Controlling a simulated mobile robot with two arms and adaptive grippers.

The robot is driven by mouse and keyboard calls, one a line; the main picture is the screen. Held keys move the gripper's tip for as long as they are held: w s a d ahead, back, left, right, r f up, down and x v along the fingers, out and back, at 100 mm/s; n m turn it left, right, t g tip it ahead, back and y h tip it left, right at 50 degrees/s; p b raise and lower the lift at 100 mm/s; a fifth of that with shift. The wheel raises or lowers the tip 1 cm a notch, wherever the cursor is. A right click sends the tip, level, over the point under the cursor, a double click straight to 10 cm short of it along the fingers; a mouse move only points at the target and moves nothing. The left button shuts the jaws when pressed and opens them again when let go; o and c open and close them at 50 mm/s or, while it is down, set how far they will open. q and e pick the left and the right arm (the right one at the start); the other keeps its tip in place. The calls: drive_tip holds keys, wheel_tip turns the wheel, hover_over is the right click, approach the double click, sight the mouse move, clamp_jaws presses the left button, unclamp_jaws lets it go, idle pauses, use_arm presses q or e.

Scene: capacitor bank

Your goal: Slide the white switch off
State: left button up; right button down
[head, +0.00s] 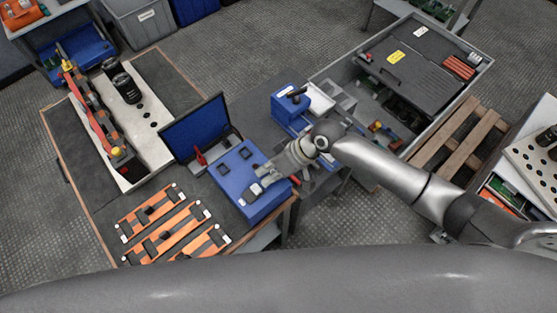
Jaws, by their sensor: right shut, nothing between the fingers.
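A blue box (229,184) with dark square parts on its top stands at the front right corner of the left table. A small pale piece (256,189) shows on the box by my fingers; it may be the white switch, but it is too small to be sure. My right gripper (262,183) is shut and empty, low over the right part of the box top. Whether it touches the switch I cannot tell, as the gripper covers part of that area. My left gripper is not in view.
An upright blue panel (194,127) stands behind the box. Orange strips (165,229) with dark blocks lie on the table to the left. A smaller blue unit (289,103) stands behind my right wrist. A large grey case (428,58) is at the back right, near a wooden pallet (456,136).

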sight(251, 186)
drive_tip(key=shift+s+a, duration=0.25)
drive_tip(key=shift+a, duration=0.1)
drive_tip(key=shift+s+a+r+p, duration=0.15)
drive_tip(key=shift+s+a+p, duration=0.55)
drive_tip(key=shift+a, duration=0.15)
drive_tip(key=shift+s+a, duration=0.15)
drive_tip(key=shift+a, duration=0.15)
drive_tip(key=shift+d, duration=0.1)
